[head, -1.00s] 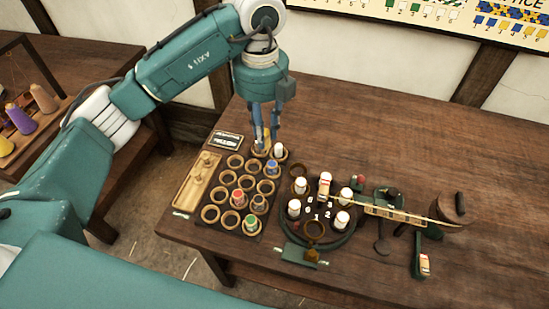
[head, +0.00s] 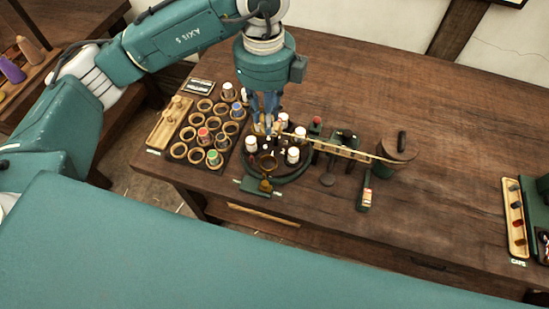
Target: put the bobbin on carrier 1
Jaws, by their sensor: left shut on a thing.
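My left gripper (head: 268,118) points down over the back left of the round braiding stand (head: 297,173). It is shut on a bobbin, which is mostly hidden by the fingers. White-topped bobbins stand on the stand, one at the left (head: 251,143) and one at the right front (head: 293,155). An empty brown ring (head: 268,162) sits at the stand's front. The carrier numbers are too small to read now, so I cannot tell which carrier is number 1. I cannot tell whether the held bobbin touches the stand. My right gripper is not in view.
A rack of round holders (head: 179,151) with several bobbins is left of the stand. A braid strip (head: 345,151) runs right to a round wooden drum (head: 397,147). A caps tray (head: 515,222) lies far right. The back of the table is clear.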

